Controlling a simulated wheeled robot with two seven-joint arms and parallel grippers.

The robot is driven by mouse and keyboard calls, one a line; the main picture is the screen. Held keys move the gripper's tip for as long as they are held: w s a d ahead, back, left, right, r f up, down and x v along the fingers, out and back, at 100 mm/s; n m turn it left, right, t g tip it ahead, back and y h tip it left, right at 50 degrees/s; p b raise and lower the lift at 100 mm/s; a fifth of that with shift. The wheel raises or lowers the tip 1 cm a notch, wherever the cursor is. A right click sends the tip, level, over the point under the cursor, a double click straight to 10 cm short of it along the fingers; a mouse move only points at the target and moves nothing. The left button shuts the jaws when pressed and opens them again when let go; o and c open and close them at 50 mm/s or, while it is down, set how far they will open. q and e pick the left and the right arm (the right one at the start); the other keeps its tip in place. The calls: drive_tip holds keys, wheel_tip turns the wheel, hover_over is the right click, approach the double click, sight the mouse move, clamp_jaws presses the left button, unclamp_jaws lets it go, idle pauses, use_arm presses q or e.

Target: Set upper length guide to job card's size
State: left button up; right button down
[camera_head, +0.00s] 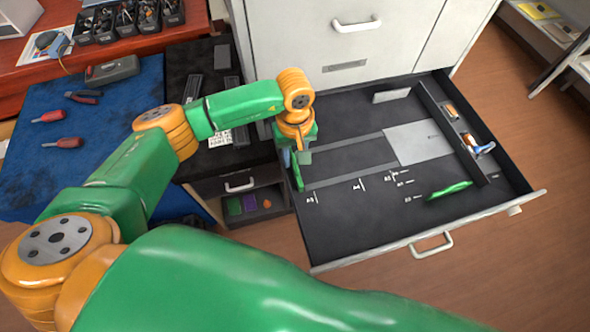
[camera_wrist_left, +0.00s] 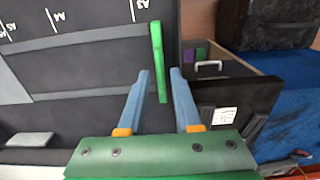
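A green upright guide (camera_head: 298,172) stands at the left end of the open drawer, just left of the A3 mark (camera_head: 311,197). My left gripper (camera_head: 302,150) is above it. In the left wrist view the guide (camera_wrist_left: 156,40) lies between the two open blue fingers, with gaps on both sides; I cannot tell how deep it sits between them. An A4 mark (camera_head: 358,185) and smaller marks (camera_head: 398,179) lie further right. A white printed card (camera_head: 219,138), perhaps the job card, lies on the dark cabinet top; its text is unreadable. My right gripper is not in view.
A second green guide (camera_head: 450,190) stands at the drawer's right front. A grey plate (camera_head: 418,142) lies on the drawer floor. A side compartment (camera_head: 468,138) holds small items. The drawer's left wall and the dark cabinet (camera_head: 225,165) are close beside my left gripper.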

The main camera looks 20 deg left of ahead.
use_arm(q)
clamp_jaws()
drive_tip(key=shift+w+d+f+b, duration=0.2)
drive_tip(key=shift+w+d+b, duration=0.05)
drive_tip(key=shift+d+b, duration=0.15)
drive_tip(key=shift+w+d+b, duration=0.3)
drive_tip(key=shift+d+b, duration=0.15)
drive_tip(key=shift+b, duration=0.1)
drive_tip(key=shift+c, duration=1.5)
unclamp_jaws()
drive_tip(key=shift+w+d+r, duration=0.1)
drive_tip(key=shift+d, duration=0.1)
drive_tip(key=o, duration=0.3)
drive_tip(key=shift+r, duration=0.1)
wheel_tip(320, 180, up, 7)
drive_tip(key=p, duration=0.4)
